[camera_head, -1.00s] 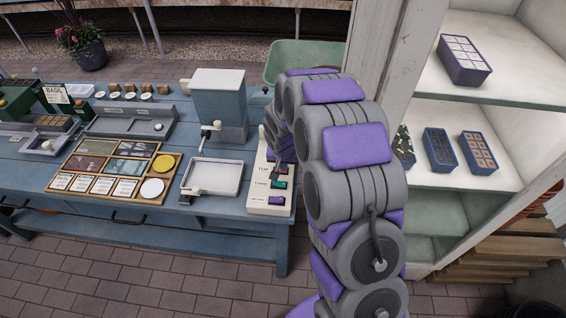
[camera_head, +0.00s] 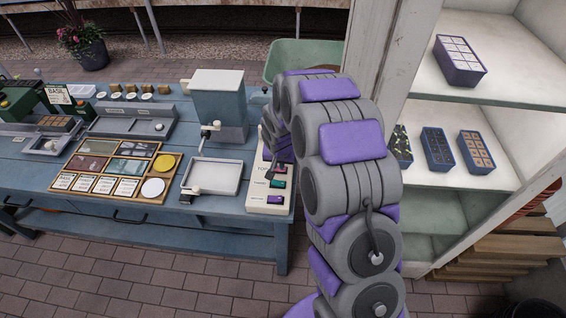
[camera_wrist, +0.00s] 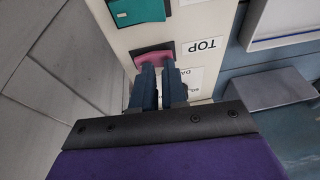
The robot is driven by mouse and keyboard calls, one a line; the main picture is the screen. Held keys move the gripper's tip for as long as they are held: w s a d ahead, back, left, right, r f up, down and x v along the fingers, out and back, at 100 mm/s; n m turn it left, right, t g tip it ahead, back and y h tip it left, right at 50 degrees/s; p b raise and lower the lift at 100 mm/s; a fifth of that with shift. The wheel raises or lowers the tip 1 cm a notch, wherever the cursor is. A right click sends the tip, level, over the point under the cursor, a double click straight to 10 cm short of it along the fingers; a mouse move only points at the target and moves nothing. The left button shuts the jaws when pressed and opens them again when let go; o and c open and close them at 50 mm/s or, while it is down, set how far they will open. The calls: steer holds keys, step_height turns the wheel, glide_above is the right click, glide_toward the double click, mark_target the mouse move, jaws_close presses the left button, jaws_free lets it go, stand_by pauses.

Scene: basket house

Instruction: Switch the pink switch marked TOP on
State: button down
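The cream switch panel (camera_head: 256,196) stands at the right end of the blue table. In the wrist view, the pink switch (camera_wrist: 154,51) sits beside the upside-down TOP label (camera_wrist: 206,47) on this panel (camera_wrist: 113,30). My gripper (camera_wrist: 160,72) has its two dark fingers close together, with only a thin gap and nothing seen between them. The fingertips are right at the pink switch's near edge and cover part of it; I cannot tell whether they touch.
A teal switch (camera_head: 278,184) and a purple switch (camera_head: 274,199) are on the same panel. A blue-grey dispenser (camera_head: 219,100) and a grey tray (camera_head: 212,178) stand to its left. A white shelf unit (camera_head: 480,90) rises close on my arm's right.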

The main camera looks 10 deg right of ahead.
steer(key=shift+s+a+r, duration=0.1)
steer(key=w+p+v, duration=0.1)
steer(key=p+v, duration=0.3)
steer(key=v, duration=0.9)
steer(key=shift+w+a+r, duration=0.2)
steer(key=shift+a+r, duration=0.05)
steer(key=shift+r, duration=0.2)
steer(key=shift+a, duration=0.15)
